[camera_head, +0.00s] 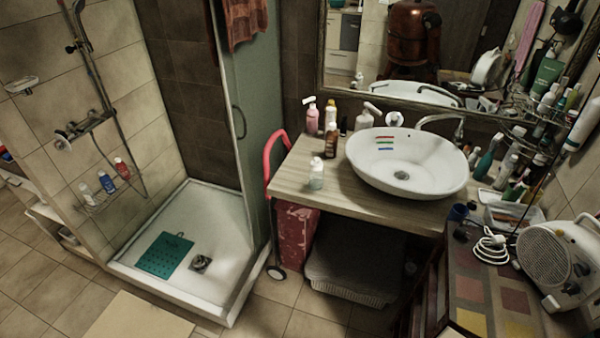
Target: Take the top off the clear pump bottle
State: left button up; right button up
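A small clear bottle (316,180) with a pale greenish lower part and a white top (316,162) stands upright near the front edge of the wooden counter (350,195), left of the basin. The top appears to be on it; the exact shape of the top is too small to tell. Neither of my grippers shows in the head view.
Behind the clear bottle stand a brown bottle (331,140), a pink pump bottle (312,120) and a white pump bottle (364,118). The white basin (408,185) is to the right. Counter around the clear bottle is mostly bare. A red-handled cart (269,160) stands left.

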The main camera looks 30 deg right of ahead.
aim_at(316, 178)
jog(key=i, duration=1.45)
jog(key=z, duration=1.65)
